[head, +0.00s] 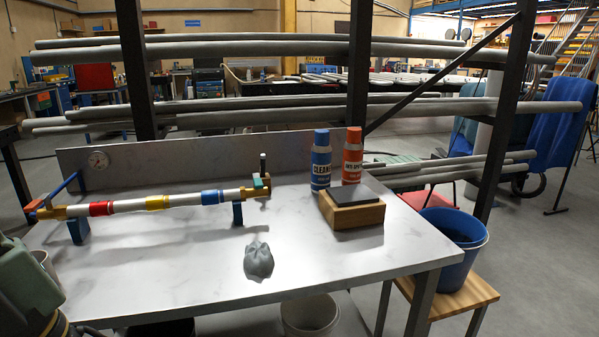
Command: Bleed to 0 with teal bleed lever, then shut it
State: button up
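A white pipe (128,205) with red, yellow and blue bands lies level across the left of the grey workbench, held on blue supports. A small teal part, apparently the bleed lever (261,182), sits on the brass fitting (254,192) at the pipe's right end. A dark upright post with a pale band stands just behind it. A blue lever (64,183) slants up from the brass fitting at the left end. My gripper is not in view; grey-green arm parts show at lower left.
A crumpled grey cloth (258,260) lies on the bench (180,270) in front of the pipe. A blue bottle (321,162), a red bottle (352,158) and a wooden block with dark top (352,211) stand right. A blue bucket (452,250) is beyond the bench's right edge.

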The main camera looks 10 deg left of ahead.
aim_at(257, 182)
jog(key=l+u, duration=0.85)
jog(key=i+j, duration=0.05)
